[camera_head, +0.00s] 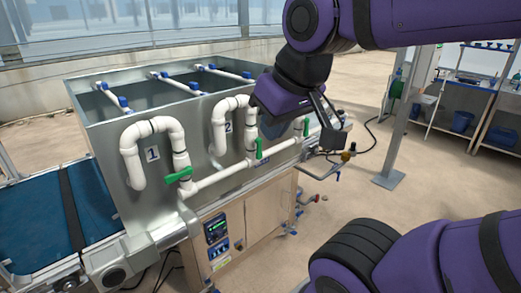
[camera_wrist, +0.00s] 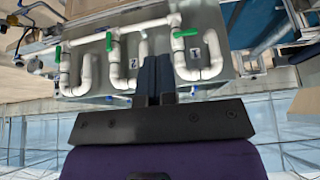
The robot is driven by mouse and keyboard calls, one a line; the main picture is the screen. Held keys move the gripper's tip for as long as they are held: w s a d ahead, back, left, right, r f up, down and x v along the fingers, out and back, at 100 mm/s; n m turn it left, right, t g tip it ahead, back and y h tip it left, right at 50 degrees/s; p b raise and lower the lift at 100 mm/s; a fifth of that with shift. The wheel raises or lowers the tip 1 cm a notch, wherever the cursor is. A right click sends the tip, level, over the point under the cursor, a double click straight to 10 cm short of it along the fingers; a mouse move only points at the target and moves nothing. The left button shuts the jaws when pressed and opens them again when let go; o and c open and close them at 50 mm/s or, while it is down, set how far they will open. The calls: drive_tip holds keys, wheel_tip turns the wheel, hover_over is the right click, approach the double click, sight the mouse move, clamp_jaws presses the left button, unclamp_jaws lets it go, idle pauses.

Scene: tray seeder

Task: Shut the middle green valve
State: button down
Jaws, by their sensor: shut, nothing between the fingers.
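The middle green valve (camera_head: 258,148) is on the white pipe by label 2, its handle upright along the pipe. It also shows in the wrist view (camera_wrist: 109,40), which is upside down. The left green valve (camera_head: 178,176) by label 1 has its handle across its pipe. The right green valve (camera_head: 306,127) has its handle upright along its pipe. My gripper (camera_head: 275,128) is shut and empty, in front of the tank near the middle pipe. In the wrist view its fingers (camera_wrist: 154,66) are together, apart from the middle valve's handle.
The valves join a white horizontal pipe (camera_head: 225,174) along the front of the metal tank (camera_head: 105,125). White looped pipes stand close beside them. A blue conveyor (camera_head: 40,225) runs out at the left. A grey post (camera_head: 397,140) stands to the right, with open floor around it.

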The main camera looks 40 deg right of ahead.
drive_tip(key=c, duration=1.4)
unclamp_jaws()
drive_tip(key=shift+w, duration=0.15)
drive_tip(key=o, duration=0.5)
drive_tip(key=w, duration=0.1)
drive_tip(key=w+d, duration=0.1)
drive_tip(key=w, duration=0.1)
drive_tip(key=shift+d+f+t+h, duration=0.25)
drive_tip(key=shift+t+h, duration=0.05)
drive_tip(key=w+d+f+n+t+h, duration=0.1)
drive_tip(key=w+d+f, duration=0.35)
drive_tip(key=w, duration=0.25)
drive_tip(key=w+d+f+t, duration=0.25)
drive_tip(key=w+d, duration=0.25)
drive_tip(key=w, duration=0.3)
drive_tip(key=w+d+f+n+t+h, duration=0.1)
drive_tip(key=w+d+f, duration=0.4)
drive_tip(key=w, duration=0.2)
drive_tip(key=t+y, duration=0.2)
drive_tip(key=t, duration=0.1)
approach(260, 156)
wheel_tip(260, 156, up, 5)
drive_tip(key=w+a, duration=0.3)
drive_tip(key=s+d+f+m+t+y, duration=0.15)
drive_tip(key=s+d+f+t, duration=0.3)
drive_tip(key=f, duration=0.45)
drive_tip(key=w, duration=0.7)
drive_tip(key=w+a, duration=0.1)
drive_tip(key=w, duration=0.2)
drive_tip(key=shift+w, duration=0.3)
